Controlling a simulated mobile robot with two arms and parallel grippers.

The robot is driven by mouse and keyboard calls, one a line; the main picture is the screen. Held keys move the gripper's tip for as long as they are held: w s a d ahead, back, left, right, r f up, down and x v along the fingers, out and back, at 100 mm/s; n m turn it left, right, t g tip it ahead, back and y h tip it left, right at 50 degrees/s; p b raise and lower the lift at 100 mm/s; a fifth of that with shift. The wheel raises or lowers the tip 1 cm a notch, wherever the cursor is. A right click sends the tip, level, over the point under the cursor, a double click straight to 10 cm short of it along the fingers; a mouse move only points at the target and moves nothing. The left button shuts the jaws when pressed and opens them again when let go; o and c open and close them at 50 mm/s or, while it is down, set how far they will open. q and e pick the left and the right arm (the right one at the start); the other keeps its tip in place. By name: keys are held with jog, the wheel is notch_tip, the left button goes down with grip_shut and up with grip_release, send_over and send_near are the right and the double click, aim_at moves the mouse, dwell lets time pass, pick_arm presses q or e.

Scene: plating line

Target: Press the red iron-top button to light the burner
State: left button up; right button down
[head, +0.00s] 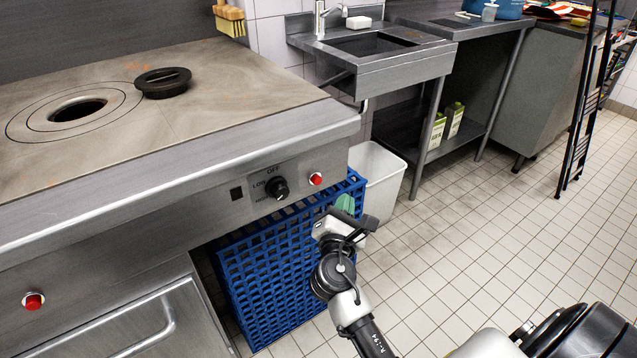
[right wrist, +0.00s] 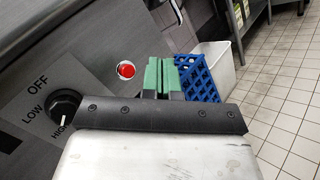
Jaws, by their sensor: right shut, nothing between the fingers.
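The iron top (head: 125,140) is a steel range with an open round burner hole (head: 80,109). A red button (head: 316,179) sits on its front panel, right of a black knob (head: 277,188). A second red button (head: 33,301) is lower at the far left. My right gripper (head: 345,204) is just right of and below the button by the knob, apart from it. Its green fingers are shut and empty. In the right wrist view the red button (right wrist: 126,70) is left of the shut fingers (right wrist: 162,76). My left gripper is not in view.
A black round lid (head: 163,84) lies beside the burner hole. A blue crate (head: 270,275) stands under the panel, close to my right gripper. A white bin (head: 376,180) is behind it. A sink (head: 370,45) stands at the back.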

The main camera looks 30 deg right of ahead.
aim_at(317, 180)
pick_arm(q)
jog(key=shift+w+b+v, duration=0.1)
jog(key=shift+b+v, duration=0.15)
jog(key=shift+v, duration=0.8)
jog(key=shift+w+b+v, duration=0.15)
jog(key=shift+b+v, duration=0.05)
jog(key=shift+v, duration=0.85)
pick_arm(e)
jog(key=shift+w+a, duration=0.15)
jog(key=shift+w, duration=1.25)
jog(key=shift+w+a, duration=0.1)
jog(key=shift+w, duration=1.3)
jog(key=shift+w, duration=0.15)
jog(key=shift+w, duration=0.25)
